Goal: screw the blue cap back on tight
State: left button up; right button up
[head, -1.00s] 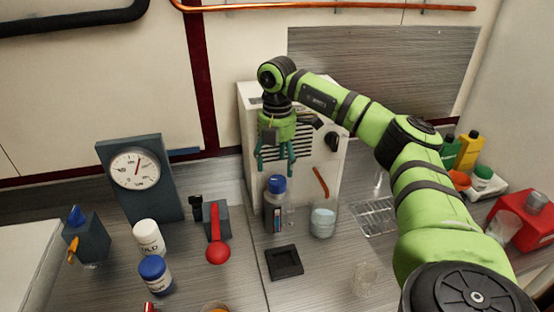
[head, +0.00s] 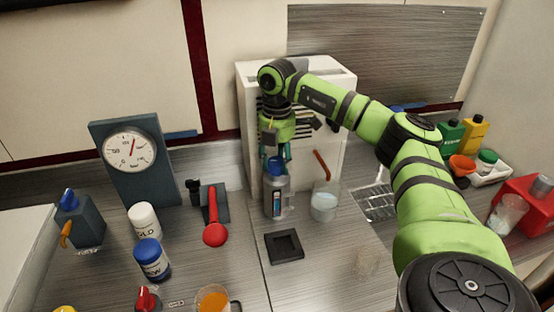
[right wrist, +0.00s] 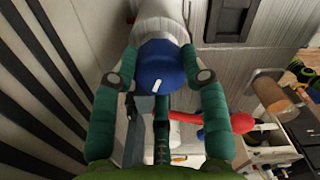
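The blue cap (head: 276,166) sits on top of a grey bottle (head: 276,198) that stands upright on the bench, in front of the white cabinet. My right gripper (head: 276,158) points straight down over the bottle, with its teal fingers around the cap. In the right wrist view the blue cap (right wrist: 160,67) lies between the two fingertips (right wrist: 160,58), which appear to press on its sides. A white mark shows on the cap. Whether the cap's thread is engaged is hidden. My left gripper is not in view.
A beaker (head: 323,202) stands close to the right of the bottle. A black square tray (head: 284,246) lies in front of it. A red-handled valve (head: 213,220), a white jar (head: 144,221) and a blue-lidded jar (head: 151,260) stand to the left. The white cabinet (head: 327,170) is close behind.

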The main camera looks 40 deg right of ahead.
jog(key=m+p, duration=0.1)
jog(key=m, duration=0.1)
jog(key=shift+r+m, duration=0.1)
jog(key=shift+m, duration=0.2)
jog(key=m+p, duration=0.1)
jog(key=m, duration=0.3)
jog(key=shift+p, duration=0.3)
jog(key=m+p, duration=0.2)
jog(key=m, duration=0.4)
jog(key=p, duration=0.3)
jog(key=r+m+p, duration=0.1)
jog(key=p, duration=0.2)
jog(key=shift+w+a, duration=0.15)
jog(key=shift+w, duration=0.2)
jog(key=m+p, duration=0.1)
jog(key=p, duration=0.2)
jog(key=m+p, duration=0.1)
jog(key=p, duration=0.2)
jog(key=shift+s+f, duration=0.2)
jog(key=shift+w+f+m, duration=0.1)
jog(key=shift+f+m, duration=0.15)
jog(key=shift+m, duration=0.55)
jog(key=o, duration=1)
jog(key=shift+s+f, duration=0.1)
jog(key=shift+s, duration=0.15)
